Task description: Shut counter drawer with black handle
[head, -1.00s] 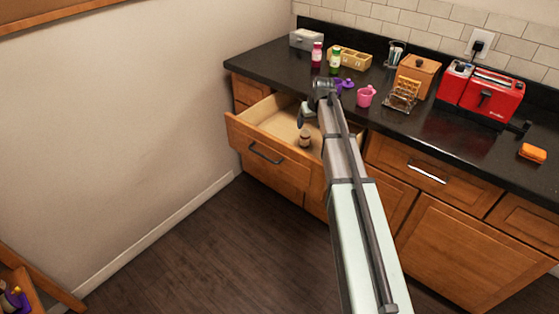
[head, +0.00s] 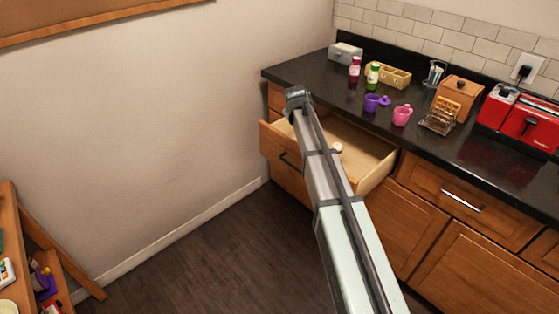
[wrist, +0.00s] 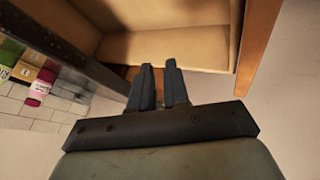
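The wooden counter drawer (head: 372,163) stands pulled out below the counter at the left end, its pale inside showing. Its black handle (head: 288,160) is on the drawer front, partly hidden by my arm. My gripper (wrist: 160,82) shows in the wrist view with a narrow gap between its two dark fingers and nothing between them. In the head view its fingers are hidden behind my wrist, which overlaps the drawer's left part. The drawer's inside (wrist: 165,50) also shows beyond the fingers in the wrist view; I see no clear contact with it.
A small jar (head: 337,148) is in the drawer. The black counter (head: 325,88) above holds bottles, a purple cup (head: 372,103), a pink cup (head: 401,116) and a red toaster (head: 530,122). A wall is left of the cabinets. A wooden shelf (head: 75,268) stands at lower left; the floor between is clear.

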